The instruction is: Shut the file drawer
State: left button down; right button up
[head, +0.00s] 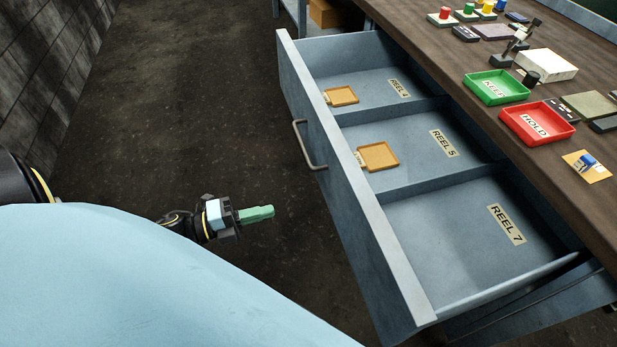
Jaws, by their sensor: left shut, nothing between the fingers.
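The file drawer (340,165) is a blue-grey metal drawer pulled well out from under the wooden bench. Its inside has three compartments, labelled REEL 4, REEL 5 and REEL 7. A grey bar handle (309,146) is on its front face. My left gripper (270,212) is shut and empty, with green fingers pointing right. It is in front of the drawer, to the left of its front face and below the handle in the picture, apart from both. My right gripper is not in view.
A tan tag lies in each of the REEL 4 (342,96) and REEL 5 (379,157) compartments; REEL 7 is empty. The bench top (445,75) holds a green KEEP tray (484,99), a red HOLD tray (524,137) and small items. Dark floor (190,110) left of the drawer is clear.

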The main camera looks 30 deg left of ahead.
aim_at(335, 195)
pick_arm(q)
jog(key=b+x, duration=0.1)
jog(key=x, duration=1.2)
jog(key=shift+w+d+r, duration=0.1)
jog(key=shift+w+d, duration=0.2)
jog(key=shift+d, duration=0.05)
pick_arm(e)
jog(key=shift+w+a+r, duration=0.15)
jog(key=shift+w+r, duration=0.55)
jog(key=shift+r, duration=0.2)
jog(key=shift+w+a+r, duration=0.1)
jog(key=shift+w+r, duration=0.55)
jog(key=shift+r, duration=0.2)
